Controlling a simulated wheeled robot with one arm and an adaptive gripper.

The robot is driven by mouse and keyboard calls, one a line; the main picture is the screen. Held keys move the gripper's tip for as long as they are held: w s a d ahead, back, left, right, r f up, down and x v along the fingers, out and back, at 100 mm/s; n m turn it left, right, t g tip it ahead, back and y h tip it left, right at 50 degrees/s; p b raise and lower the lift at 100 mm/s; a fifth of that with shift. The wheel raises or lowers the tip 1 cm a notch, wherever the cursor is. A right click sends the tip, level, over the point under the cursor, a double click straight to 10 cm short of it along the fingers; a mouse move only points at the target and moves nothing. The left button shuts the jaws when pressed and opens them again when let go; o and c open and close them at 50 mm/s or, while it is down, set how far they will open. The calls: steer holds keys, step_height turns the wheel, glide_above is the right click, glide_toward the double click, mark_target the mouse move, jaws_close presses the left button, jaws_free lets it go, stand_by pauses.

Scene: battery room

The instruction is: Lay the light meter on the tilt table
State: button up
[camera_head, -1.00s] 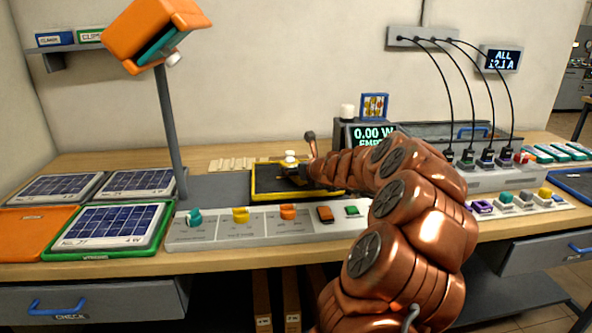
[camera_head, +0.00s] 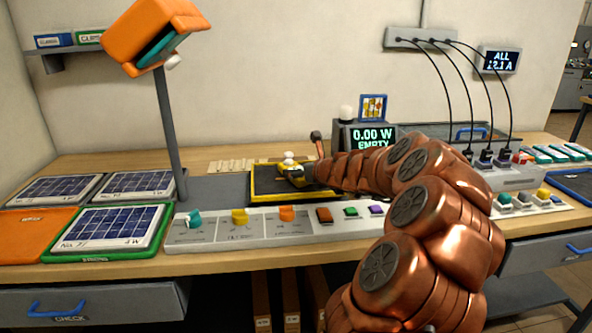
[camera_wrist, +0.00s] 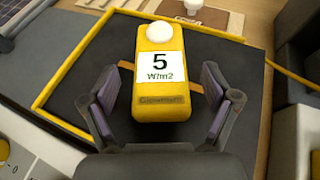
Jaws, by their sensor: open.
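The light meter (camera_wrist: 159,95) is a yellow block with a white dome and a label reading "5 W/m2". In the wrist view it lies over the black surface of the tilt table (camera_wrist: 75,75), which has a yellow rim. My gripper (camera_wrist: 160,107) is open, with one finger on each side of the meter and gaps to both. In the head view the tilt table (camera_head: 262,199) is at the middle of the bench. The meter's white dome (camera_head: 289,155) shows there, but my arm and gripper hide much of the rest.
A lamp with an orange head (camera_head: 150,35) stands on a post left of the tilt table. A grey control strip with knobs (camera_head: 262,228) runs in front. Solar panels (camera_head: 120,224) lie at the left. A display reading "0.00 W EMPTY" (camera_head: 372,137) stands behind.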

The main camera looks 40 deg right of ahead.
steer(key=p+v, duration=0.1)
steer(key=v, duration=0.7)
steer(key=shift+s, duration=0.2)
